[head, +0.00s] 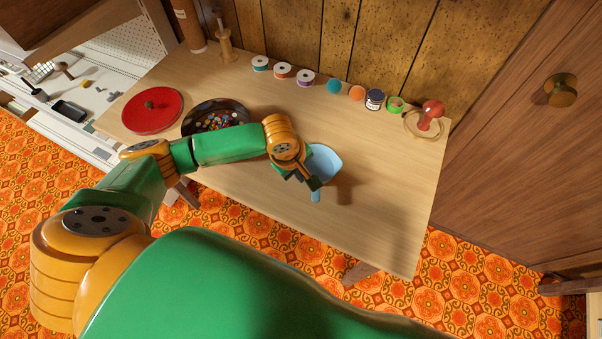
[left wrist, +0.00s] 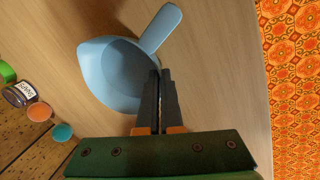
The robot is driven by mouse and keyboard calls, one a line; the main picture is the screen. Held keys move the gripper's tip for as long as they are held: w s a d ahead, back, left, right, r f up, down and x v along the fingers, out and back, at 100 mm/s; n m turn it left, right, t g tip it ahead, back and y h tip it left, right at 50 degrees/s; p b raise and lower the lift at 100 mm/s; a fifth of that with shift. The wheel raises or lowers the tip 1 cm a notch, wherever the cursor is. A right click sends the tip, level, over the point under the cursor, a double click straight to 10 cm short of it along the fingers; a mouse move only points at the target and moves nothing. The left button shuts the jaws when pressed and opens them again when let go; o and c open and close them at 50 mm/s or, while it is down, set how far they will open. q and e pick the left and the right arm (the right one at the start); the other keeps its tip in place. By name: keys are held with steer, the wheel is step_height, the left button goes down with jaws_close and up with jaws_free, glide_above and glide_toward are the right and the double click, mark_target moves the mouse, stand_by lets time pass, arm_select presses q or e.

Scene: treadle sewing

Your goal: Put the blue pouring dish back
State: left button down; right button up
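The blue pouring dish (head: 325,160) is over the right-middle part of the wooden table, its handle pointing toward the front edge. My left gripper (head: 312,182) is at the dish's near left side. In the left wrist view the fingers (left wrist: 160,76) are close together on the rim of the dish (left wrist: 108,72), one inside and one outside. The handle (left wrist: 160,28) sticks out beside them. A shadow lies apart from the dish, so it appears raised a little above the table. My right gripper is not in view.
On the table (head: 385,215) a red round lid (head: 152,110) and a dark bowl of colourful bits (head: 214,117) stand left. Several spools and small jars (head: 375,100) line the wall. A red-knobbed stamp-like thing (head: 431,112) sits at the right corner. The front right is clear.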

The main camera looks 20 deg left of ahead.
arm_select(q)
steer(key=c, duration=1.1)
jaws_free()
steer(key=p+v, duration=0.2)
steer(key=v, duration=1)
steer(key=shift+r, duration=0.1)
